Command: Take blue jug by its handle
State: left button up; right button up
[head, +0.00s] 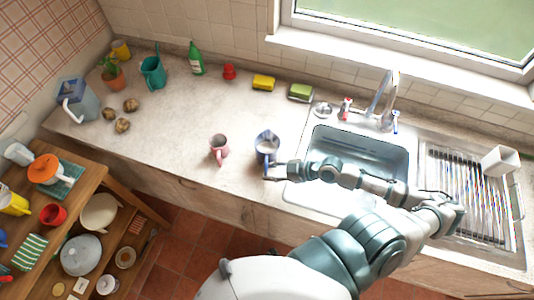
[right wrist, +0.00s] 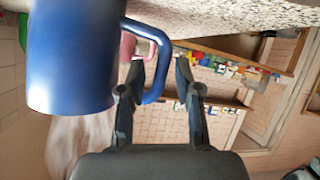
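The blue jug (head: 267,140) stands on the counter just left of the sink, near the front edge. Its blue handle points toward the counter's front edge. In the right wrist view the jug (right wrist: 72,55) fills the left side, and its handle (right wrist: 163,62) curves out to the right. My right gripper (head: 274,172) is at the handle. In the right wrist view the fingers of my right gripper (right wrist: 160,85) are apart, with the lower part of the handle between them. A gap shows between the handle and the right finger. My left gripper is not in view.
A pink mug (head: 219,148) stands just left of the jug. The sink (head: 350,150) with its tap is to the right, beside a drying rack (head: 470,195). Sponges (head: 263,82) lie at the back. A wooden shelf unit (head: 85,190) with dishes stands at the left.

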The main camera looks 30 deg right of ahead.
jog(key=shift+x, duration=0.9)
grip_shut()
jog(key=shift+w+r, duration=0.1)
jog(key=shift+r, duration=0.1)
